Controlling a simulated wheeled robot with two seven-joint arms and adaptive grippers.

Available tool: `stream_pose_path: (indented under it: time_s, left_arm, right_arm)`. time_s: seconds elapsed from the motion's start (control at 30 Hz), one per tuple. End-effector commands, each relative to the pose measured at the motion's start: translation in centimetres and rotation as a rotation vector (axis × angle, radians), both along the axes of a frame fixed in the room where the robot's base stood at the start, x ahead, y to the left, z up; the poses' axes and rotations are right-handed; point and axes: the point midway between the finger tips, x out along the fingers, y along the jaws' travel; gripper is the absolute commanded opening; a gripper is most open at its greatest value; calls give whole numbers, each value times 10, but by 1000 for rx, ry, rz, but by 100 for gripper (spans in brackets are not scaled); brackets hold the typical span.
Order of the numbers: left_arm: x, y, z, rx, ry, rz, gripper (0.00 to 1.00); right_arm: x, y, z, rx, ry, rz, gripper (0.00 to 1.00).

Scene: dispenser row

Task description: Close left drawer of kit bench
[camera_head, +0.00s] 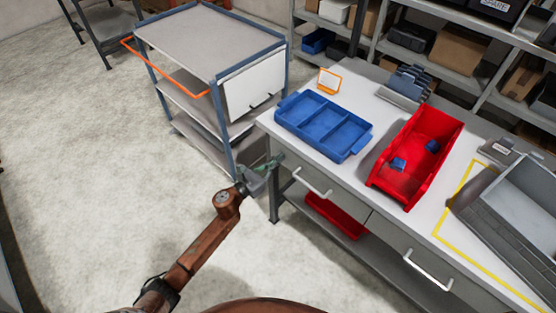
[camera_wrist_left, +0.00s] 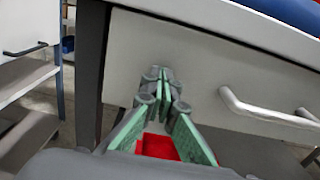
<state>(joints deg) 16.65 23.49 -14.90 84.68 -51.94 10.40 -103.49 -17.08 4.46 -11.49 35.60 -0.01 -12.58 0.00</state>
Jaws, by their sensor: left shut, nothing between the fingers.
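The kit bench (camera_head: 378,93) has a white top and two grey drawers along its front. The left drawer (camera_head: 338,200) has a pale bar handle (camera_head: 312,182); its front (camera_wrist_left: 190,50) also fills much of the left wrist view. The drawer front sits under the bench top's edge, and no open drawer interior shows. My left gripper (camera_head: 275,163) has green fingers, shut and empty. It is at the left end of the drawer front, left of the handle (camera_wrist_left: 265,108). I cannot tell whether the fingertips (camera_wrist_left: 166,80) touch the panel. My right gripper is not in view.
A blue divided tray (camera_head: 322,123), a red bin (camera_head: 385,183) with blue pieces and a grey container (camera_head: 515,220) are on the bench. A blue-framed cart (camera_head: 205,40) stands behind left. A red bin (camera_head: 335,215) sits below. The left floor is clear.

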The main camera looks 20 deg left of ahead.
Motion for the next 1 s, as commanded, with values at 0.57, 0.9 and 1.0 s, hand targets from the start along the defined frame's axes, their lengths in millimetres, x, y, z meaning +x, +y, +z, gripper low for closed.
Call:
stream_pose_path:
  time_s: [0.57, 0.9, 1.0]
  left_arm:
    - [-77, 38, 1, -1, 0, -11, 0]
    - [-111, 55, 1, -1, -2, -12, 0]
    - [-113, 56, 1, 0, -2, -13, 0]
  right_arm:
    - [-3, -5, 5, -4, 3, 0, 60]
    - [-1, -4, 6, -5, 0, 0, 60]
    - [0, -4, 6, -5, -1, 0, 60]
